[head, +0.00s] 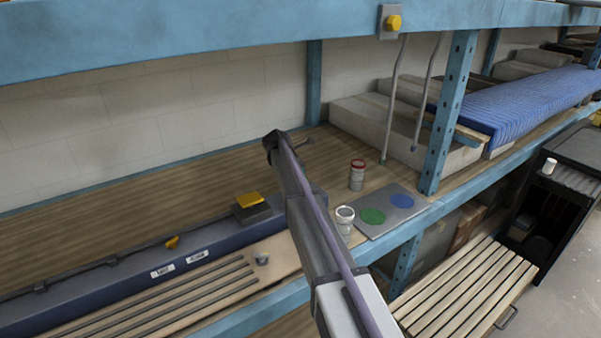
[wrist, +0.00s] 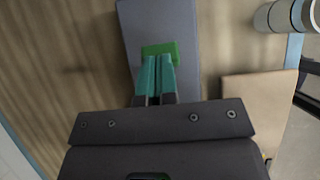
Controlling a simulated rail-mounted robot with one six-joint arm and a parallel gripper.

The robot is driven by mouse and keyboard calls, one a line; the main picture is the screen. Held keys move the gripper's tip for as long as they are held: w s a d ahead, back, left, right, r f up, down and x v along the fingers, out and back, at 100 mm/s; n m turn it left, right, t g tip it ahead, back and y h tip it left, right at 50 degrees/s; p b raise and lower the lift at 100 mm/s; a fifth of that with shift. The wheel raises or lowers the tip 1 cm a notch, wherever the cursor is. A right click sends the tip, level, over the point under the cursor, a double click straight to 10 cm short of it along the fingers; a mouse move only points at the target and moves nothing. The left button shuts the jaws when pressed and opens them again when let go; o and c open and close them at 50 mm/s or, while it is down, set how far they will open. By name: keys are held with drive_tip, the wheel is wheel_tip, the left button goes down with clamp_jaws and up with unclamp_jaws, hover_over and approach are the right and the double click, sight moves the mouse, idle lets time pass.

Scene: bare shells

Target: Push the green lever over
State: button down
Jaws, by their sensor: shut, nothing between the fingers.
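The green lever (wrist: 160,47) shows in the wrist view as a green block on a long blue-grey housing. My gripper (wrist: 157,62) is shut and empty. Its teal fingers overlap the lower edge of the lever in the picture; I cannot tell whether they touch it. In the head view the long blue-grey housing (head: 215,243) runs along the shelf, and my arm crosses its right end. Neither the green lever nor my fingertips can be made out there.
The housing carries a yellow lever (head: 172,242) and a yellow button (head: 250,199). Right of my arm stand a red-rimmed can (head: 357,176), a pale can (head: 344,225) and a grey plate (head: 395,225) with green and blue discs. A blue post (head: 447,120) rises farther right.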

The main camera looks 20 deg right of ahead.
drive_tip(key=shift+d, duration=0.25)
drive_tip(key=shift+s+a+f, duration=0.1)
drive_tip(key=shift+a+f, duration=0.05)
drive_tip(key=shift+a, duration=0.3)
drive_tip(key=shift+s+a+f, duration=0.1)
drive_tip(key=shift+a+f, duration=0.05)
drive_tip(key=shift+a, duration=0.25)
drive_tip(key=shift+a+r, duration=0.45)
drive_tip(key=d+p+v, duration=0.1)
drive_tip(key=p+v, duration=1)
drive_tip(key=v, duration=0.1)
drive_tip(key=shift+r, duration=0.25)
